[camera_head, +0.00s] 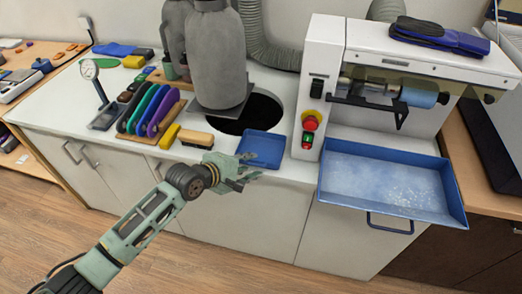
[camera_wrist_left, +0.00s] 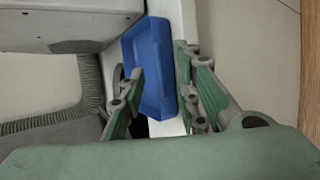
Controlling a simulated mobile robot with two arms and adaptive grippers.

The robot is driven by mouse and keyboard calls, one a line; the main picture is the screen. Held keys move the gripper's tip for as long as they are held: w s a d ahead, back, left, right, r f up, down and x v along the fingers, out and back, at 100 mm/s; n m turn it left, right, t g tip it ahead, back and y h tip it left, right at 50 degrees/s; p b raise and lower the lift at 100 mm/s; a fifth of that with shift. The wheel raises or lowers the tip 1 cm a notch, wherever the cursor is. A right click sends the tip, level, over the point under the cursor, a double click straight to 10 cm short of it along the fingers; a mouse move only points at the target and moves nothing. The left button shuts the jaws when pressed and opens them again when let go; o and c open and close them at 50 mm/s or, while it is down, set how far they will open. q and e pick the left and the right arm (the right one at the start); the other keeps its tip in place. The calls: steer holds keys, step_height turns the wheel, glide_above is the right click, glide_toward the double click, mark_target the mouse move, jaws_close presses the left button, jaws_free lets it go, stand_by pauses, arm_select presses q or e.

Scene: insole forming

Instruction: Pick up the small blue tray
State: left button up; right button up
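The small blue tray (camera_head: 262,149) lies on the white counter, between the round black opening and the white machine. It also shows in the left wrist view (camera_wrist_left: 153,68), lying between and beyond my fingers. My left gripper (camera_head: 243,175) is at the counter's front edge, just in front of the tray in the head view. In the left wrist view the left gripper (camera_wrist_left: 160,88) has its two green fingers spread apart, with nothing held between them. I cannot tell whether either finger touches the tray. My right gripper is in neither view.
The white machine (camera_head: 322,45) with a large blue drawer tray (camera_head: 395,185) stands to the right. A wooden-backed brush (camera_head: 196,138), a yellow block (camera_head: 169,136) and a rack of coloured insoles (camera_head: 150,108) are to the left. A grey cylinder (camera_head: 215,55) stands behind.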

arm_select(q)
steer(key=shift+w+d+f, duration=0.1)
jaws_close()
stand_by(0.7)
